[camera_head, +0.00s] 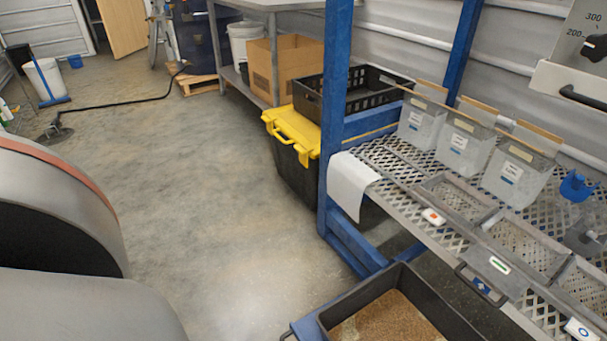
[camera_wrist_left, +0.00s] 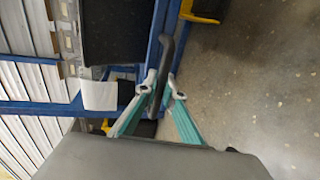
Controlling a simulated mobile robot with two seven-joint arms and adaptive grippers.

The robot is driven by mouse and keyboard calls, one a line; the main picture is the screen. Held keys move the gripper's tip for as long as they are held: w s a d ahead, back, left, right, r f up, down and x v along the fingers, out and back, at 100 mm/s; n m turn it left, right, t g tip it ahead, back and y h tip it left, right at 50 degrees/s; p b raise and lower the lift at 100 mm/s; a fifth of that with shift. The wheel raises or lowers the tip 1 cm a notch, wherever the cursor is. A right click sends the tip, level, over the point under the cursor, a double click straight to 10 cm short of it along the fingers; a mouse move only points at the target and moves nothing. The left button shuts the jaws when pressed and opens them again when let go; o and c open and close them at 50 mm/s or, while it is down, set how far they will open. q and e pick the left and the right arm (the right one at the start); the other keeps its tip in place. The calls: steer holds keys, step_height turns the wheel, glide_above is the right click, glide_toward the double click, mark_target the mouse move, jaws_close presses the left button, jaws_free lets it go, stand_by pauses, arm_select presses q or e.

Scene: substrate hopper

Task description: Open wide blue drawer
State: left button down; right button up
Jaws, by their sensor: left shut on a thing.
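The wide blue drawer (camera_head: 309,328) shows at the bottom edge of the head view, with a blue front and dark walls. It stands out from the rack, open at the top, with brown granular material (camera_head: 391,322) inside. Its lower part is cut off by the frame. In the left wrist view, my left gripper (camera_wrist_left: 163,90) has its teal fingers closed on a dark bar handle (camera_wrist_left: 167,52) beside a blue strip. The left gripper's fingers are not in the head view. My right gripper is in neither view.
A blue rack post (camera_head: 336,100) and a mesh shelf (camera_head: 400,195) with clear bins (camera_head: 466,145) stand above and behind the drawer. A white sheet (camera_head: 351,182) hangs off the shelf. A yellow-lidded black tote (camera_head: 296,165) stands beyond.

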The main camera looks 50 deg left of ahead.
arm_select(q)
steer(key=shift+s, duration=0.3)
steer(key=c, duration=2.1)
jaws_free()
steer(key=shift+c, duration=0.2)
steer(key=shift+r, duration=0.15)
